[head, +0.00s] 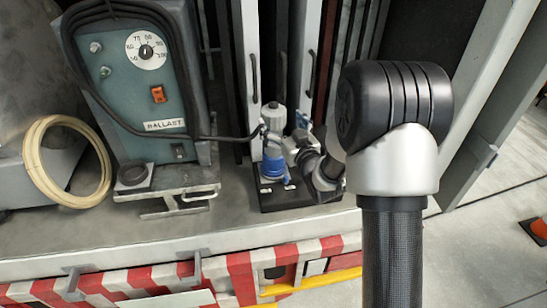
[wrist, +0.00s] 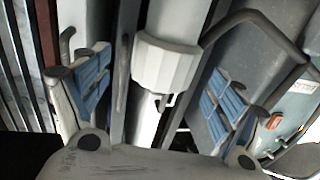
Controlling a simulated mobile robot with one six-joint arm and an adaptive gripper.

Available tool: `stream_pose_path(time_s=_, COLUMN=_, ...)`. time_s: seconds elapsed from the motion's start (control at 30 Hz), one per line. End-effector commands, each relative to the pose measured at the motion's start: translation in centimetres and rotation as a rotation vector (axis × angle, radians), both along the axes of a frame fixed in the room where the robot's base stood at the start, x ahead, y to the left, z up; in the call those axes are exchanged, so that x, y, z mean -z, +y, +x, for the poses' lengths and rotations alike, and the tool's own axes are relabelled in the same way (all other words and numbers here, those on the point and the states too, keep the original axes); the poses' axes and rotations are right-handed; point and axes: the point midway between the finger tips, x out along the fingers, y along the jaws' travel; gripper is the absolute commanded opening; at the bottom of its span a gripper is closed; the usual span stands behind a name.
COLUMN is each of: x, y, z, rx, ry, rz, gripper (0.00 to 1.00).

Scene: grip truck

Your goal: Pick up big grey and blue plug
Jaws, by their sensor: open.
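The big grey and blue plug (head: 271,160) stands upright on a black base on the truck bed in the head view. Its lower part is blue and its upper part pale grey, with a black cable running to it from the left. In the wrist view the plug's pale grey ribbed collar (wrist: 165,65) lies between the fingers of my gripper (wrist: 160,88). The fingers, with blue pads, are spread wide, with a visible gap on each side of the collar. In the wrist view the blue part of the plug is hidden. My arm partly covers the area right of the plug.
A teal ballast box (head: 140,80) with a dial and orange switch stands left of the plug. A cream cable coil (head: 38,165) leans farther left. Tall pale posts and panels stand close behind the plug. An orange cone (head: 538,228) is on the floor at right.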

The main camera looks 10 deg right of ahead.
Motion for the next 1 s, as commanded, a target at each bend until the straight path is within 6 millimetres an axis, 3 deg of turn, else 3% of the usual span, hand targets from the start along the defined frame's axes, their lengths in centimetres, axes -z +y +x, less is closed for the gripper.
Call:
stream_pose_path(time_s=0.33, x=-0.5, y=1.4, z=4.3, rx=-0.001, ry=0.0, rz=-0.001, gripper=0.87)
stream_pose_path(time_s=0.63, x=-0.6, y=1.5, z=4.8, rx=0.0, ry=0.0, rz=0.0, gripper=0.87)
stream_pose_path(time_s=1.0, x=-0.6, y=1.4, z=4.8, rx=0.0, ry=0.0, rz=-0.001, gripper=0.63)
